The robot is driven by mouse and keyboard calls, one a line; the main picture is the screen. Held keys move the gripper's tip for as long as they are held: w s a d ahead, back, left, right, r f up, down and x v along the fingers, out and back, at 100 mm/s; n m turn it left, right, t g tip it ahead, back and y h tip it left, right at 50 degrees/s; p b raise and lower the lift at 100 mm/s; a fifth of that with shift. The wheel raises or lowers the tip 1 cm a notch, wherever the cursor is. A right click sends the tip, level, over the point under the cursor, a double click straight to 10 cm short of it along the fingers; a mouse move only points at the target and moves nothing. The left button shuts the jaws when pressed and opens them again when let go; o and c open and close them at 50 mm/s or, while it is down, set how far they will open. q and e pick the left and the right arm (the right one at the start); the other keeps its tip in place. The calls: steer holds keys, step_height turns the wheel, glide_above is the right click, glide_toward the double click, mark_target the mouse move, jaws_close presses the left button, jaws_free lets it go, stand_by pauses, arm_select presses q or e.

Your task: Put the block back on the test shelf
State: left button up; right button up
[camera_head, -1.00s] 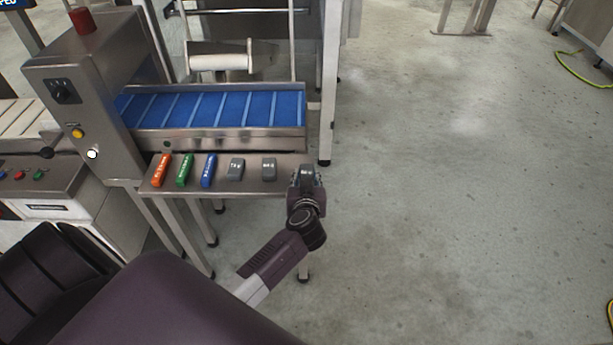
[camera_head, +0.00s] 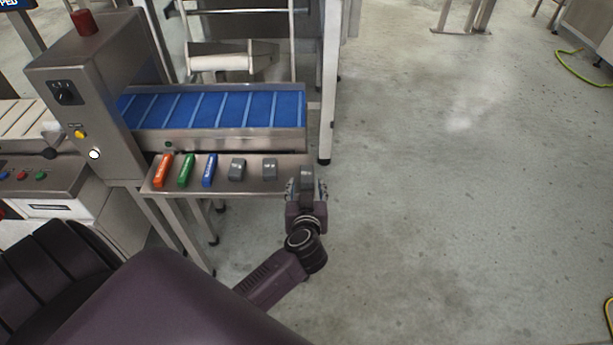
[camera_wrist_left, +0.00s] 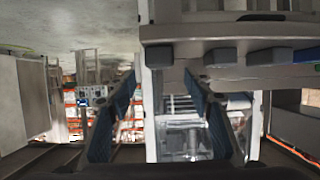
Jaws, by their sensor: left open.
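The test shelf (camera_head: 222,188) is a narrow steel ledge in front of the blue conveyor. A grey block (camera_head: 307,175) is at its right end, in line with my left gripper (camera_head: 306,188), which is open. In the left wrist view, which is upside down, the shelf (camera_wrist_left: 235,30) crosses the top right, and this grey block (camera_wrist_left: 159,55) shows on it. There the open fingers (camera_wrist_left: 160,80) stand apart with the block seen between and beyond them, a gap in front of it. My right gripper is not in view.
An orange block (camera_head: 163,170), a green block (camera_head: 186,170), a blue block (camera_head: 209,170) and two grey blocks (camera_head: 237,169) (camera_head: 269,169) stand in a row on the shelf. The blue conveyor belt (camera_head: 215,108) runs behind. The floor to the right (camera_head: 450,200) is clear.

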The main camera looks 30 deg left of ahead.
arm_select(q)
steer(key=v, duration=0.5)
steer(key=shift+s+d, duration=0.1)
steer(key=shift+s, duration=0.1)
